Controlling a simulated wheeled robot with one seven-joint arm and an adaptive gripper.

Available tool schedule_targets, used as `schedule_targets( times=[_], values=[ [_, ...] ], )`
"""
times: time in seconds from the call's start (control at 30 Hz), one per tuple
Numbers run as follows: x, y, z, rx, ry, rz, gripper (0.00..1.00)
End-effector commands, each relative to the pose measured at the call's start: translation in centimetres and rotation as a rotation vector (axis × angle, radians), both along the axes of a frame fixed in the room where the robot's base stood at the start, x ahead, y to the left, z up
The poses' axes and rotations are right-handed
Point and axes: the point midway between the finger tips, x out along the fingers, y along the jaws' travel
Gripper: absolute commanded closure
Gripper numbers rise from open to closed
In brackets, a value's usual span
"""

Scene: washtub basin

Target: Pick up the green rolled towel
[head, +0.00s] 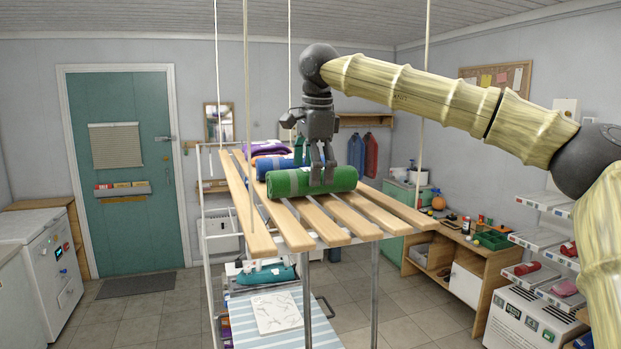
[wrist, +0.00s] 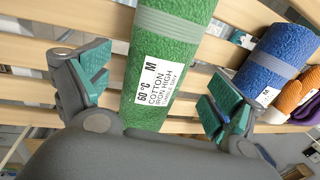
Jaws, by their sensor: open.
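The green rolled towel (head: 312,181) lies on its side across the wooden slats of a hanging rack. In the wrist view the green towel (wrist: 172,68) has a grey band and a white label and runs up between my fingers. My gripper (head: 321,171) is above and around the towel in the head view, pointing down. In the wrist view my gripper (wrist: 155,95) is open, with one teal-padded finger on each side of the towel. A gap shows between each finger and the towel, and nothing is held.
A blue rolled towel (wrist: 272,62) lies to the right of the green one in the wrist view, with orange and purple cloth beyond. The slatted rack (head: 256,233) hangs on ropes (head: 248,110). A striped ironing surface (head: 262,293) lies below.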

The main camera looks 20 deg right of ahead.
Motion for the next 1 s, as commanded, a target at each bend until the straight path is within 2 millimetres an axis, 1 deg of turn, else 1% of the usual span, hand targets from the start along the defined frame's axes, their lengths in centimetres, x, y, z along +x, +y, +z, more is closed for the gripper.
schedule_targets(
  times=[0.07,0.2,0.3,0.57,0.6,0.77,0.8,0.9,1.0],
  values=[
    [0.2,0.3,-0.3,0.000,0.001,0.000,0.07],
    [0.7,0.5,-2.0,0.000,0.002,0.002,0.07],
    [0.9,0.6,-2.8,0.000,0.001,0.001,0.07],
    [0.9,0.6,-3.1,0.001,-0.001,0.001,0.07],
    [0.9,0.6,-3.1,0.001,-0.001,0.001,0.09],
    [0.9,0.6,-3.1,0.001,-0.001,0.001,0.38],
    [0.9,0.6,-3.1,0.001,0.000,0.001,0.45],
    [0.9,0.6,-3.2,0.000,0.000,0.001,0.60],
    [0.9,0.5,-3.2,0.000,0.000,0.001,0.60]
  ],
)
